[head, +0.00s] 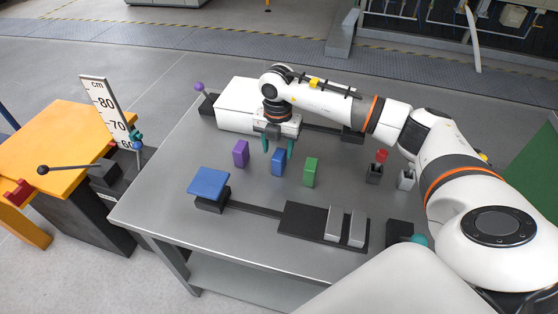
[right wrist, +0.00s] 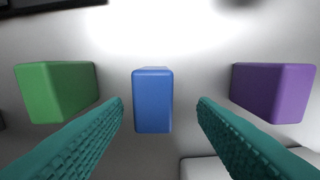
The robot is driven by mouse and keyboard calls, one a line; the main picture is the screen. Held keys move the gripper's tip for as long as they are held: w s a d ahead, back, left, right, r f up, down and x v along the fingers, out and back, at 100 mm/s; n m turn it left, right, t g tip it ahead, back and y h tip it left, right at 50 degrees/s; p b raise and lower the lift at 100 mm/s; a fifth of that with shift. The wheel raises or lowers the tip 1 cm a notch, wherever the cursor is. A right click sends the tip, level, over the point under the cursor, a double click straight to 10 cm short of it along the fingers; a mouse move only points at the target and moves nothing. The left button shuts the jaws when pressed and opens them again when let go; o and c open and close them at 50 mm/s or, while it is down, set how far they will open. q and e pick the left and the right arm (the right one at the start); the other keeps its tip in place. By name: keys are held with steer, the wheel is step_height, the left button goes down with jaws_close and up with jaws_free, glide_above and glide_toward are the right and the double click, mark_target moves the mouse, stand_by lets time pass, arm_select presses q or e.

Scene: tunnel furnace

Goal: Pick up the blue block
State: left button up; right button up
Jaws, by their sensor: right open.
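The blue block (head: 279,162) stands upright on the grey table, between a purple block (head: 240,153) and a green block (head: 310,172). My right gripper (head: 278,147) is open and empty, pointing down just above and behind the blue block in the head view. In the right wrist view the blue block (right wrist: 153,100) is centred between the two teal fingers (right wrist: 160,108), with a gap on each side. The green block (right wrist: 55,90) is outside the left finger and the purple block (right wrist: 274,92) outside the right one. My left gripper is not in view.
A white box (head: 232,105) stands behind the blocks. A blue plate (head: 208,183) on a dark base and a black board (head: 300,219) with grey pieces lie in front. Small holders, one with a red piece (head: 382,156), stand right. The grey table (head: 180,215) is clear at front left.

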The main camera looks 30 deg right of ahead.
mark_target(279, 154)
steer(key=f, duration=0.2)
steer(key=s+f, duration=0.1)
steer(key=f, duration=0.1)
steer(key=shift+f, duration=0.15)
steer(key=shift+w+f, duration=0.1)
steer(key=shift+f, duration=0.35)
steer(key=c, duration=1.1)
